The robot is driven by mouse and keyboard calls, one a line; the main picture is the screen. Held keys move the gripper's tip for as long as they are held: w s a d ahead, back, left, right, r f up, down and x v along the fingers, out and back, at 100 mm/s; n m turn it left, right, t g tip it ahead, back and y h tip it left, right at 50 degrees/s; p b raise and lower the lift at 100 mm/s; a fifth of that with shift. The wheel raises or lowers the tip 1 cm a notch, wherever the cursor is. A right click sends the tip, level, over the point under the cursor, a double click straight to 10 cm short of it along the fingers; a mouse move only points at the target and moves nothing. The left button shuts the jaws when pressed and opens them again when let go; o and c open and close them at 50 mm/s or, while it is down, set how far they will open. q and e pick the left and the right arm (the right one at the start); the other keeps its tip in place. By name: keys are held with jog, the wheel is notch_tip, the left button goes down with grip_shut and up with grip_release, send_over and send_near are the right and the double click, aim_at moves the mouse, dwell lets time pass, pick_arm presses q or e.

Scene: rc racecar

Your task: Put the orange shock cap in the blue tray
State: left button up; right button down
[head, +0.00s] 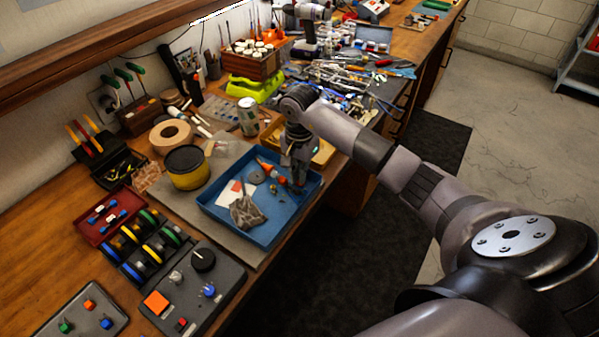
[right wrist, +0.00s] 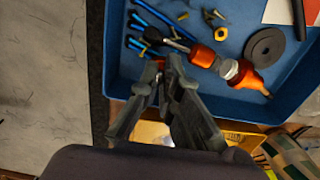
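The blue tray (head: 228,227) lies on the bench, holding several loose parts; its near wall (right wrist: 112,62) shows in the right wrist view. My right gripper (head: 299,178) reaches down over the tray's right end. In the right wrist view its fingertips (right wrist: 168,68) are close together, with a small orange piece (right wrist: 158,62) between them, which looks like the orange shock cap. It is mostly hidden by the fingers. I cannot tell whether it touches the tray floor. My left gripper is not in view.
In the tray are an orange and white item (right wrist: 248,78), a dark disc (right wrist: 265,47), blue-handled tools (right wrist: 150,15) and a grey cloth (head: 246,213).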

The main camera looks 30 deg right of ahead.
jog(key=shift+f, duration=0.15)
jog(key=c, duration=2.1)
grip_release()
jog(key=shift+r, duration=0.35)
notch_tip(320, 180, up, 12)
jog(key=b, duration=0.3)
jog(key=shift+f+b, duration=0.1)
jog(key=shift+b, duration=0.2)
jog(key=shift+s+f, duration=0.1)
